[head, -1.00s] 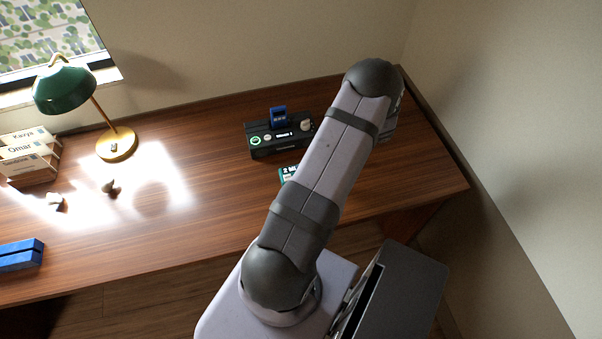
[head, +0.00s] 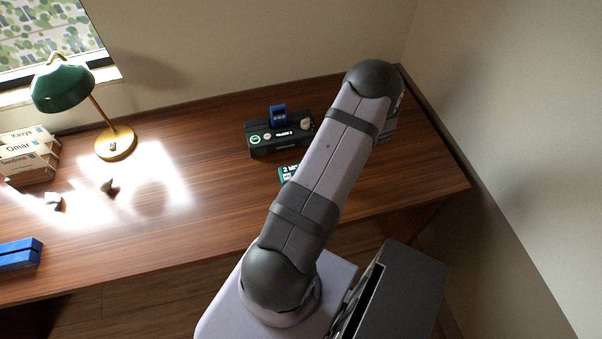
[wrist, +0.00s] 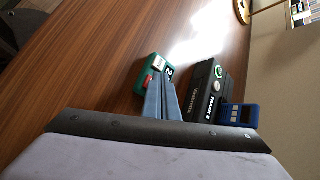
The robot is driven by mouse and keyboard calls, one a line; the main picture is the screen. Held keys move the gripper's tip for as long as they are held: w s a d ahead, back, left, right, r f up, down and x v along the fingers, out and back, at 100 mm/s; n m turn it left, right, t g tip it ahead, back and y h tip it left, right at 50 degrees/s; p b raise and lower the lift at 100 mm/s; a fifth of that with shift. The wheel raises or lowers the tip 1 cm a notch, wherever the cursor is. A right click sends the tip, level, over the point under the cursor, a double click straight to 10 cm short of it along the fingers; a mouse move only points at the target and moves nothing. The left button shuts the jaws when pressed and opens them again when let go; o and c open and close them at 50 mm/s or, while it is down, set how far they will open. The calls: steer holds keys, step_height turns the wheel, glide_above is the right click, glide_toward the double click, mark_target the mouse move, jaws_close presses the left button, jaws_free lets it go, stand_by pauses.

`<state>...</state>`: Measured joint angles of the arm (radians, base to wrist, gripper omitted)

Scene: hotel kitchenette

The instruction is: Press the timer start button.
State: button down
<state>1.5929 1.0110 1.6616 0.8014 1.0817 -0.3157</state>
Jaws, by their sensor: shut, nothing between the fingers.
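A black box-shaped device (head: 281,137) with a green-ringed button (head: 255,139) at its left and a pale knob (head: 305,124) at its right stands on the desk. It also shows in the wrist view (wrist: 204,90), with its green ring facing up. A blue device (head: 278,115) stands behind it. A green item (head: 286,174) with white lettering lies in front, partly hidden by my arm; in the wrist view it has a red patch (wrist: 148,80). I cannot tell which of these is the timer.
The wooden desk (head: 200,215) is clear between the devices and the lamp (head: 62,88). Name boxes (head: 30,158), small stones (head: 107,186) and a blue block (head: 18,254) are at the left. A wall is close at the right.

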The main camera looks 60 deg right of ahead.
steer(key=shift+f+b, duration=0.3)
steer(key=shift+f, duration=0.05)
stand_by(0.7)
steer(key=shift+r, duration=0.1)
steer(key=shift+r+p, duration=0.55)
steer(key=shift+r, duration=0.15)
steer(key=shift+r, duration=0.15)
steer(key=shift+r+p, duration=1.75)
steer(key=shift+r, duration=0.65)
